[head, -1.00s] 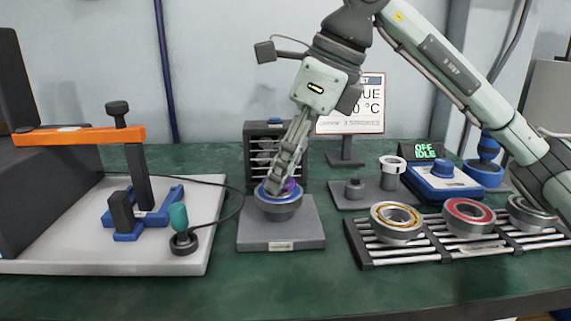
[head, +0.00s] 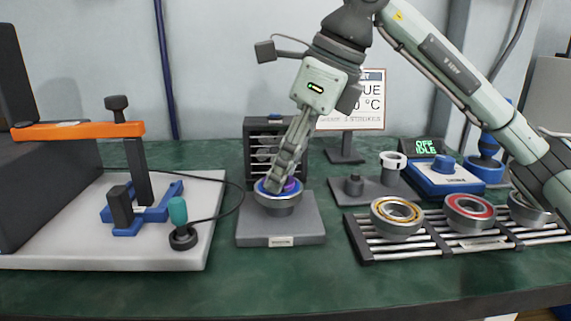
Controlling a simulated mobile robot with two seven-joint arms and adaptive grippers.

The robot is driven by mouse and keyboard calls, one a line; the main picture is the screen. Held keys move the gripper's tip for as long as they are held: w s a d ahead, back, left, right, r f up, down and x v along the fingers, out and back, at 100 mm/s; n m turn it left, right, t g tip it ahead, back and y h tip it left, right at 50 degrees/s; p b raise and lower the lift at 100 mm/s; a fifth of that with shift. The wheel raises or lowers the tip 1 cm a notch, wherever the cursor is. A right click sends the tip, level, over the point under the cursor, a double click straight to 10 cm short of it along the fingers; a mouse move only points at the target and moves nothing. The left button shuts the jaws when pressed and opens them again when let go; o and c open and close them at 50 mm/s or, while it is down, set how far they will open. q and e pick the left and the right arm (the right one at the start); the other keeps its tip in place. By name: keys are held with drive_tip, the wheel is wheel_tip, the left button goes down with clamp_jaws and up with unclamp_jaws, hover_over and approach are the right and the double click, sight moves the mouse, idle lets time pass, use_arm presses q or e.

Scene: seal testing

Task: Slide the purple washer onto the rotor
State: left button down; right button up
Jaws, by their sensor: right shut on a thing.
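My right gripper (head: 282,174) points down into a round metal seat with a blue rim (head: 278,205) on a grey base plate (head: 281,230). It is shut on the purple washer (head: 291,187), of which only a small purple part shows beside the fingers. The washer is inside or just over the blue-rimmed ring; the fingers hide how it sits. I cannot make out the rotor clearly; it may be this blue-rimmed part. My left gripper is not in view.
A slatted rack (head: 410,253) with several bearings stands at right, a blue device (head: 444,178) behind it. An orange-armed press (head: 80,132) on a white plate is at left. A small dark rack (head: 263,140) stands behind the seat. The front table strip is clear.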

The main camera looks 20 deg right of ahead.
drive_tip(key=shift+f, duration=0.1)
drive_tip(key=o, duration=1.2)
drive_tip(key=shift+o, duration=0.2)
wheel_tip(320, 180, up, 9)
drive_tip(key=p, duration=0.7)
